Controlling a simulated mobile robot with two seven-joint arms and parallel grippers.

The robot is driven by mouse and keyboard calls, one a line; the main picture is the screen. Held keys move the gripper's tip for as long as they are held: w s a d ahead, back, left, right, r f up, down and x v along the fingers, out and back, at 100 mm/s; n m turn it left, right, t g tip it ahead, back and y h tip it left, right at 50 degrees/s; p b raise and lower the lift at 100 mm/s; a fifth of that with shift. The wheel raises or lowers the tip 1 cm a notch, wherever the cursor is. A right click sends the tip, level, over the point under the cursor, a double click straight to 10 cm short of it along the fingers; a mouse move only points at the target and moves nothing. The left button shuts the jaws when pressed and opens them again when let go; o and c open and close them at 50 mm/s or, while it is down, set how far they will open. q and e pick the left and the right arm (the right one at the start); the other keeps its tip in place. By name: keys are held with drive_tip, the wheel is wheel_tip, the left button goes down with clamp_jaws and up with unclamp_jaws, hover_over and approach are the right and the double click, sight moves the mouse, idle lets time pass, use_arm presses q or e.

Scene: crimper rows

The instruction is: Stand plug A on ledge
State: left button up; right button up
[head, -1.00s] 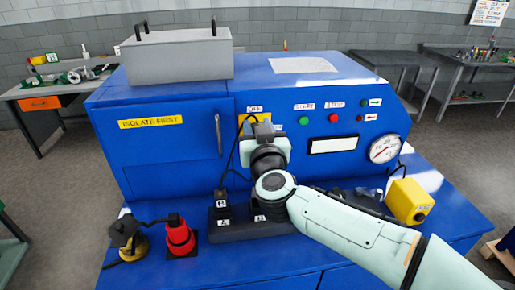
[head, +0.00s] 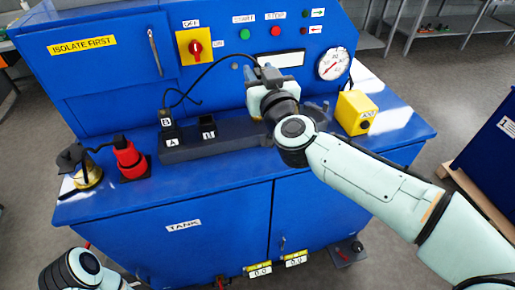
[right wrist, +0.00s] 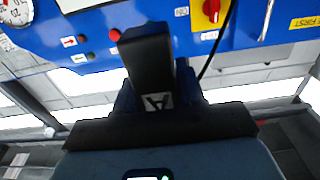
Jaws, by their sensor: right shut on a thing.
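My right gripper (head: 268,74) is shut on plug A (right wrist: 158,65), a dark block with a white "A" label in the right wrist view. In the head view the gripper mostly hides the plug, held up before the machine front, right of the OFF/ON switch. A black cord runs left from it. The ledge (head: 395,124) is the machine's blue top surface. On it a dark socket block (head: 232,141) holds plug B (head: 167,120) upright in the socket labelled A. The socket labelled B (head: 207,127) looks empty. My left gripper is out of view.
A yellow box (head: 354,112) stands on the ledge at the right, near the gauge (head: 333,64). A red piece (head: 129,157) and a yellow piece with a dark top (head: 88,176) stand at the left. Blue ledge is bare along the front and far right.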

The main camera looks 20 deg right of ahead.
drive_tip(key=shift+s+d+f, duration=0.1)
drive_tip(key=shift+s+f, duration=0.05)
drive_tip(key=shift+f, duration=0.15)
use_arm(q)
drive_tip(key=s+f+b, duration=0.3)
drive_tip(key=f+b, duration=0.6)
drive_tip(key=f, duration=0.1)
use_arm(e)
drive_tip(key=shift+f, duration=9.8)
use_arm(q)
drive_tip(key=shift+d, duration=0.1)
use_arm(e)
drive_tip(key=shift+f+b, duration=0.15)
drive_tip(key=shift+b, duration=0.25)
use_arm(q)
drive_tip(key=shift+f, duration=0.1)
use_arm(e)
drive_tip(key=o, duration=1.1)
